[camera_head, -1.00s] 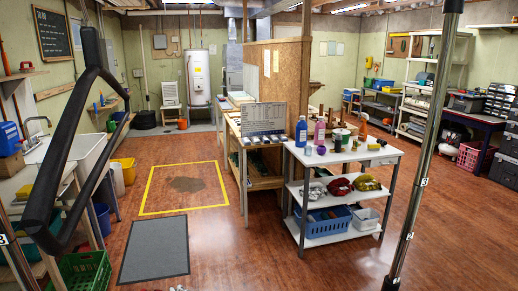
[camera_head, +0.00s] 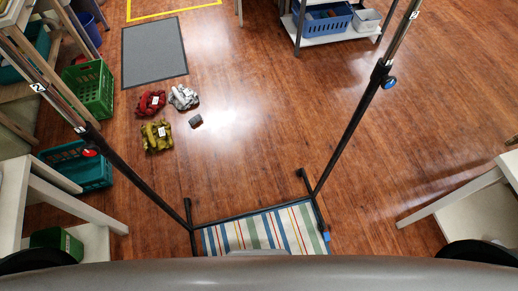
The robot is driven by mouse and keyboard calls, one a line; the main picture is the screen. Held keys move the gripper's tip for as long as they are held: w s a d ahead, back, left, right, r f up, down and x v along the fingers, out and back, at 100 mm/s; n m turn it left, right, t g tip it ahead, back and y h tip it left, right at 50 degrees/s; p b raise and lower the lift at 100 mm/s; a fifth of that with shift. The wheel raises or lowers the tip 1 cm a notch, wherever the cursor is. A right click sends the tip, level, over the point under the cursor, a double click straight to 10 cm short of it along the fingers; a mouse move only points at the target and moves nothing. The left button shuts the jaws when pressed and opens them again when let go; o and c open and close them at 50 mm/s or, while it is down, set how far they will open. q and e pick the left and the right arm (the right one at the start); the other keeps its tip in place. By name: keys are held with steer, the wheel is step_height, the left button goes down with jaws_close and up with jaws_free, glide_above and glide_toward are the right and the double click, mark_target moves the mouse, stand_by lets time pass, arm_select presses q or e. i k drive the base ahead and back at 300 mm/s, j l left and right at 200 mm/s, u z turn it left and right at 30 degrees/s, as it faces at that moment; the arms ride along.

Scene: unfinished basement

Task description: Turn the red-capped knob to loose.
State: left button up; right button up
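The red-capped knob (camera_head: 89,152) sits low on the left pole of a metal stand, by the joint between the chrome tube and the black lower tube. The left chrome pole (camera_head: 50,98) bears a "2" mark. A blue-capped knob (camera_head: 389,82) sits on the matching joint of the right pole (camera_head: 403,38). I cannot tell how far either knob is turned. Neither of my grippers shows in the view, so nothing of mine is seen near the red-capped knob.
A teal crate (camera_head: 75,171) stands on the floor just behind the red-capped knob. White tables flank me at left (camera_head: 80,209) and right (camera_head: 452,196). Red, grey and olive bundles (camera_head: 157,136) lie on the floor. A striped cloth (camera_head: 262,231) spans the stand's base.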

mark_target(90, 150)
steer(key=k+j+u, duration=0.15)
steer(key=u, duration=0.35)
steer(key=j+u, duration=0.3)
steer(key=u, duration=0.2)
steer(key=k+j, duration=0.05)
